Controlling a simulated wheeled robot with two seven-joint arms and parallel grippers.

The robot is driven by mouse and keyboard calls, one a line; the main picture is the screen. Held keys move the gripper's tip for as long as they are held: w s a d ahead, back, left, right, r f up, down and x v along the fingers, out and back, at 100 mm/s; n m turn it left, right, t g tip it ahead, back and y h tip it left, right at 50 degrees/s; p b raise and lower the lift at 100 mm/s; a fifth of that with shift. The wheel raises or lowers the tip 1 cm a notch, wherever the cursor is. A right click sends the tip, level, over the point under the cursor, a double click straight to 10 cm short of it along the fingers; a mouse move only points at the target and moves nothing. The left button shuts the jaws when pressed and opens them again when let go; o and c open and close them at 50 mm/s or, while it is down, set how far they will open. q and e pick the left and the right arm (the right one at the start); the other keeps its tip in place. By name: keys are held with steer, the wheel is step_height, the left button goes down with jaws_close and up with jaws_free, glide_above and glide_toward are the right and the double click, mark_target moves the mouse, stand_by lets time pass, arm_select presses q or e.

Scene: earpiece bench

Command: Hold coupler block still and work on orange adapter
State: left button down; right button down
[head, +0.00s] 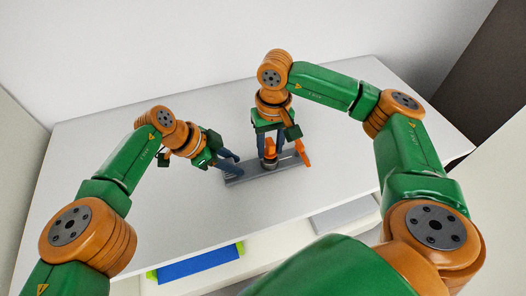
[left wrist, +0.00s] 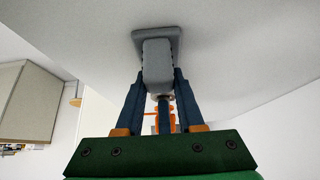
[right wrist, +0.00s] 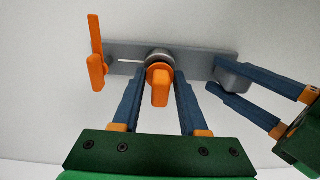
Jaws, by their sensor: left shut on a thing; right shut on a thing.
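The coupler block (head: 240,179) is a long grey bar lying on the table. In the right wrist view it (right wrist: 205,62) has a round grey collar (right wrist: 157,56) near its middle and a raised block (right wrist: 234,77) at one end. My left gripper (left wrist: 158,80) is shut on that raised grey part (left wrist: 157,62). The orange adapter (right wrist: 160,86) stands at the collar, and my right gripper (right wrist: 161,78) is shut on it from above. The fingers partly hide the adapter (head: 269,152) in the head view. How deeply it sits in the collar cannot be told.
An orange upright piece (right wrist: 97,66) stands at the bar's other end, beside a slot; it is close to my right gripper. The white table (head: 130,200) is otherwise clear. A blue panel with green ends (head: 200,264) and a grey panel (head: 345,215) show below the front edge.

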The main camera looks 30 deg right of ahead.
mark_target(270, 143)
steer(key=shift+f, duration=0.65)
stand_by(1.1)
steer(key=shift+c, duration=1.8)
jaws_free()
steer(key=shift+s, duration=0.1)
step_height(270, 143, up, 12)
steer(key=shift+a+r, duration=0.1)
steer(key=shift+r, duration=0.05)
